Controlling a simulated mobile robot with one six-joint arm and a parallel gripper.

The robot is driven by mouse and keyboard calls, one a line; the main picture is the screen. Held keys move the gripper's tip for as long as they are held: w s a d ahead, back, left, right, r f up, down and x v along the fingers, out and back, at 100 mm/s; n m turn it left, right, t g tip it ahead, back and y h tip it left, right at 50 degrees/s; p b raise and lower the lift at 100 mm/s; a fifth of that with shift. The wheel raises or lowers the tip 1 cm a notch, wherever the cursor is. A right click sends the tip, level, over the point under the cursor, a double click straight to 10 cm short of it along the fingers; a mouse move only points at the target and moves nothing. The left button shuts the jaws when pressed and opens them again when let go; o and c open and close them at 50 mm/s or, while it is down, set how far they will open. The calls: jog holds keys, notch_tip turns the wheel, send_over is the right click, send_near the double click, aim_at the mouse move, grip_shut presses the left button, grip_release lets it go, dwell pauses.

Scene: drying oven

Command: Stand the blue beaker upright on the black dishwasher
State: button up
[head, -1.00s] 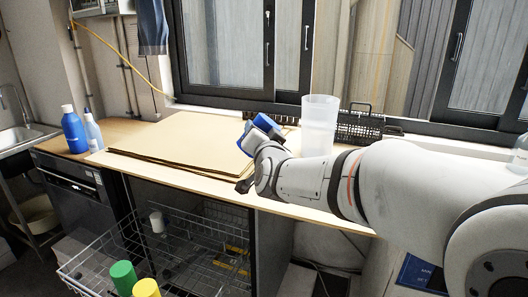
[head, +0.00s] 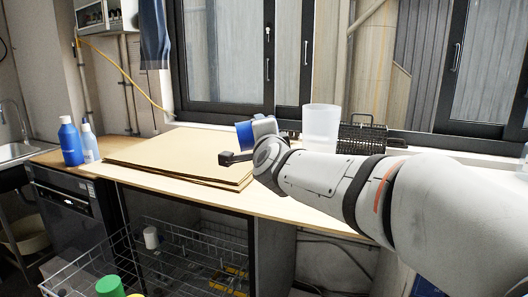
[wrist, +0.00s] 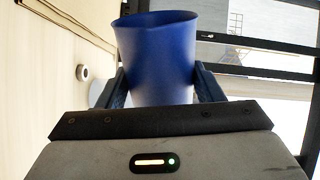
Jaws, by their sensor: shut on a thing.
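The blue beaker (wrist: 157,55) is held between the two fingers of my gripper (wrist: 161,84) in the wrist view, its open rim at the top of that picture. In the head view the beaker (head: 243,133) is mostly hidden behind my gripper (head: 262,128), which is above the counter, left of a translucent container. My gripper is shut on the beaker. A black appliance with a control panel (head: 75,212), which looks like the black dishwasher, stands under the counter at the left.
A translucent container (head: 321,127) and a black wire rack (head: 362,137) stand near the window. Flat brown sheets (head: 175,150) cover the counter's middle. Two bottles, one blue (head: 70,143), stand at the left end. A wire basket (head: 190,250) extends below the counter.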

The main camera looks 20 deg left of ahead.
jog(key=shift+f+m+b, duration=0.2)
jog(key=shift+m+b, duration=0.1)
jog(key=shift+m, duration=0.4)
jog(key=shift+r+m, duration=0.25)
jog(key=shift+m, duration=0.15)
jog(key=shift+f+m+b, duration=0.3)
jog(key=shift+m+b, duration=0.4)
jog(key=shift+b, duration=0.15)
jog(key=shift+f+m+b, duration=0.1)
jog(key=shift+m+b, duration=0.6)
jog(key=shift+m, duration=0.3)
jog(key=m+b, duration=0.1)
jog(key=m, duration=0.3)
jog(key=shift+b, duration=0.4)
jog(key=shift+r+m, duration=0.4)
jog(key=shift+m, duration=0.4)
jog(key=shift+f, duration=0.1)
